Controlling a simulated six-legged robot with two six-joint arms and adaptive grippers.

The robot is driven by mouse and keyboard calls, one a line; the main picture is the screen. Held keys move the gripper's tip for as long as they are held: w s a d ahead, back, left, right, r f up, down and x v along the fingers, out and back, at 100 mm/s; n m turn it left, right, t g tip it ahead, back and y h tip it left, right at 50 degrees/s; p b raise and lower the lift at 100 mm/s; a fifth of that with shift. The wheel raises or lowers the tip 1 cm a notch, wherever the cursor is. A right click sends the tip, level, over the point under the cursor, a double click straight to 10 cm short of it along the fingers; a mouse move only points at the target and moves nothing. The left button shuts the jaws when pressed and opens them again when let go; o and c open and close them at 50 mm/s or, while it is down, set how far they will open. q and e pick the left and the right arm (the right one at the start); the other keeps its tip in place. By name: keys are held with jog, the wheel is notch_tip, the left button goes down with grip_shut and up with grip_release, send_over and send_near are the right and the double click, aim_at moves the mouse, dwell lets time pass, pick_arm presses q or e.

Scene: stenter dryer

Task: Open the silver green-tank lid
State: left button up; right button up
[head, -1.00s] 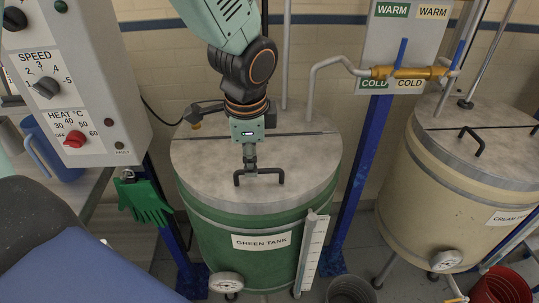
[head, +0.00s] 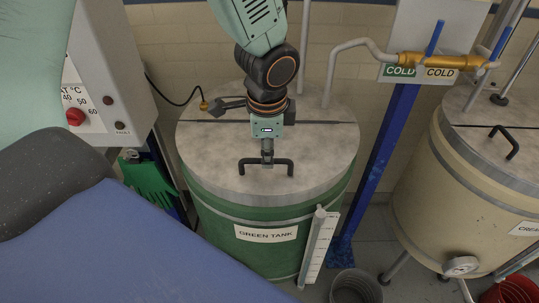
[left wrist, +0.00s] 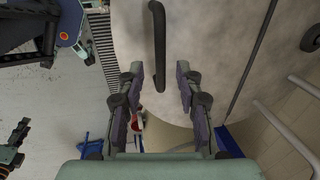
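The green tank (head: 265,259) carries a silver lid (head: 215,155) with a dark bar handle (head: 291,169) near its front. The lid lies flat, its straight seam running across behind the handle. My left gripper (head: 267,158) points down at the middle of the handle. In the left wrist view, the left gripper (left wrist: 160,75) is open, with fingers to either side of the handle (left wrist: 158,40). Both fingers look apart from the bar; how deep the bar sits between them cannot be told.
A control box (head: 110,80) stands at left with a green glove (head: 148,180) below it. A blue post (head: 385,165) and a white gauge strip (head: 318,248) are right of the tank. The cream tank (head: 445,190) stands farther right. A dark bucket (head: 355,287) is on the floor.

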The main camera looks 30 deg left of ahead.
pick_arm(q)
jog(key=shift+w+d+f, duration=0.1)
jog(key=shift+w+f, duration=0.05)
jog(key=shift+f, duration=0.35)
jog(key=shift+w+d+f, duration=0.1)
jog(key=shift+w+f, duration=0.05)
jog(key=shift+f, duration=0.35)
jog(key=shift+s+a, duration=0.15)
jog(key=shift+a, duration=0.2)
jog(key=shift+w+d, duration=0.2)
jog(key=shift+d, duration=0.05)
jog(key=c, duration=0.6)
jog(key=shift+s+a, duration=0.1)
grip_shut()
